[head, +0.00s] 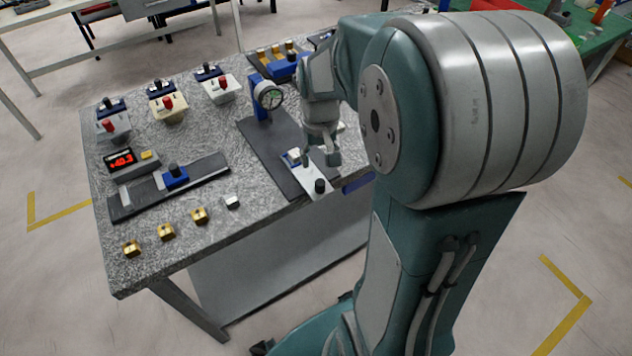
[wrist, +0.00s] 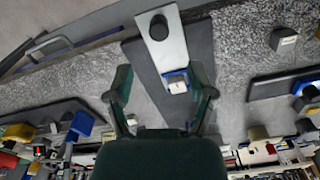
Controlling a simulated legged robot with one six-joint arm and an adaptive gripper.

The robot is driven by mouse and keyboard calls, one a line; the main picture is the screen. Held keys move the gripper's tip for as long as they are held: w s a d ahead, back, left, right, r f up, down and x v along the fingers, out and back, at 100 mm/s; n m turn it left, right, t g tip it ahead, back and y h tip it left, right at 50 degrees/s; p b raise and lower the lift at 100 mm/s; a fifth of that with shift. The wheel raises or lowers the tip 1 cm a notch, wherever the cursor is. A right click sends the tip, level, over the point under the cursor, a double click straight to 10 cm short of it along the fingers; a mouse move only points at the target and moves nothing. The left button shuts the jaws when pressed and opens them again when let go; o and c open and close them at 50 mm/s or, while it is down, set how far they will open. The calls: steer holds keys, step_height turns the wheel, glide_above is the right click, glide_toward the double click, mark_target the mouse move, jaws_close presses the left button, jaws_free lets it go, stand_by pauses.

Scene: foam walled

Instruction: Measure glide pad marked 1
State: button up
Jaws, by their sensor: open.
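My gripper (head: 322,158) is open and empty, pointing down over the gauge stand's dark base plate (head: 268,160). A small white block (head: 294,154) sits in a blue holder on a pale slide plate (head: 318,192) with a black knob (head: 320,185). In the wrist view the block (wrist: 177,86) lies ahead of and between my open fingers (wrist: 162,95), and the slide plate (wrist: 172,50) runs away from them. No number is readable on the block, so I cannot tell if it is pad 1. The round dial gauge (head: 270,96) stands on a blue post behind.
Several gold blocks (head: 166,232) and one silver-white block (head: 232,202) line the table's front. A red digital display (head: 122,159) and a dark rail with a blue slider (head: 175,176) lie left. Red-knobbed fixtures (head: 168,104) stand behind. Grey tabletop is free between them.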

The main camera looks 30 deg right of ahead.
mark_target(320, 181)
step_height(320, 181, down, 9)
steer(key=shift+r, duration=0.1)
stand_by(0.3)
steer(key=c, duration=1)
